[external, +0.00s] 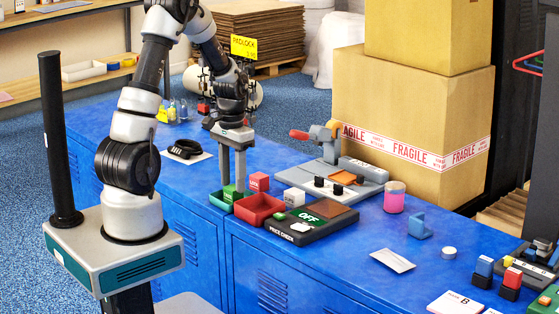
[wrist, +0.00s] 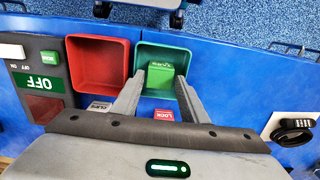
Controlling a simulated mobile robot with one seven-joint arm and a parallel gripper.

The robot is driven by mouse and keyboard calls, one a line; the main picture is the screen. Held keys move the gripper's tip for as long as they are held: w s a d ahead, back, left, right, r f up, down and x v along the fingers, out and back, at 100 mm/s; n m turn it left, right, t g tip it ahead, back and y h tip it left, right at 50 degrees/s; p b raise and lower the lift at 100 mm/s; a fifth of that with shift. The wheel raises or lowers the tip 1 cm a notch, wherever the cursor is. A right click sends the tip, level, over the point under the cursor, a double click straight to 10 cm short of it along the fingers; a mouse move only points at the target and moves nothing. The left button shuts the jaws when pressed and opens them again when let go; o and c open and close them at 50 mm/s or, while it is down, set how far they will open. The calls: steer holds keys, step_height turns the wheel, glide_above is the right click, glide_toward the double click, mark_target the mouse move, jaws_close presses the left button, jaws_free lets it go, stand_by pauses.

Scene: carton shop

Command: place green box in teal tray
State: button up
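The green box (external: 229,193) is low inside the teal tray (external: 218,203), at the front edge of the blue counter. In the wrist view the green box (wrist: 160,76) lies within the walls of the teal tray (wrist: 163,46). My gripper (wrist: 161,82) points down into the tray with one finger on each side of the box. The fingers appear to touch its sides, so it looks shut on the box. Whether the box rests fully on the tray floor is hidden.
A red tray (external: 259,208) stands right beside the teal tray. A red box (external: 259,181) and a white-and-red box (external: 294,197) stand close by. A price checker (external: 312,221) lies to the right. A black padlock (external: 186,149) lies to the left on a card.

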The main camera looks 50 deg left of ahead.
mark_target(233, 188)
step_height(233, 188, up, 9)
steer(key=p, duration=0.2)
steer(key=shift+r, duration=0.2)
